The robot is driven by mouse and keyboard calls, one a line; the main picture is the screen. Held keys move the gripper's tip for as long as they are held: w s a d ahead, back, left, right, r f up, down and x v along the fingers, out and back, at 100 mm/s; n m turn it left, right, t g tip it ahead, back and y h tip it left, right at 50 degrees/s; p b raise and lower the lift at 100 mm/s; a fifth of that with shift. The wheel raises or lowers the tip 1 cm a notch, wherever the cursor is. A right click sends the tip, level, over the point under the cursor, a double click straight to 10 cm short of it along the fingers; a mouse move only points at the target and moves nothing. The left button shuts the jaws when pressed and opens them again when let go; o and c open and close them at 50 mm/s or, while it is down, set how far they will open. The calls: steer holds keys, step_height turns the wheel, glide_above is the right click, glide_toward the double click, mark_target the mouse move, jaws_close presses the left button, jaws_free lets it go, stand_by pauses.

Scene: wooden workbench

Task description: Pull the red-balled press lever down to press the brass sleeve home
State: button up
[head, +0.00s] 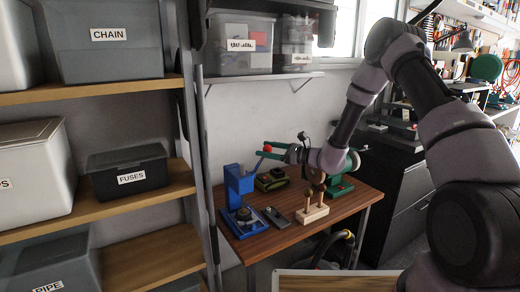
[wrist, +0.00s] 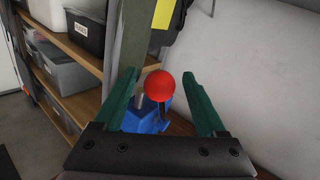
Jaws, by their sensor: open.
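The blue press (head: 238,182) stands upright at the left end of the wooden bench, with a dark round part on its base. Its red lever ball (head: 267,148) is up near the press top. My gripper (head: 262,149) is open, with one green finger on each side of the ball. In the wrist view the red ball (wrist: 159,85) sits between the two fingers of my gripper (wrist: 159,75), with a gap on both sides. The blue press (wrist: 146,116) shows behind and below it. I cannot make out the brass sleeve.
On the bench (head: 283,237) are a grey block (head: 276,217), a wooden stand (head: 312,213) and a green-and-black item (head: 271,180). A shelf rack (head: 120,212) with bins stands close on the left. A wall shelf (head: 262,77) hangs above the press.

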steer(key=shift+x, duration=1.5)
jaws_close()
stand_by(0.4)
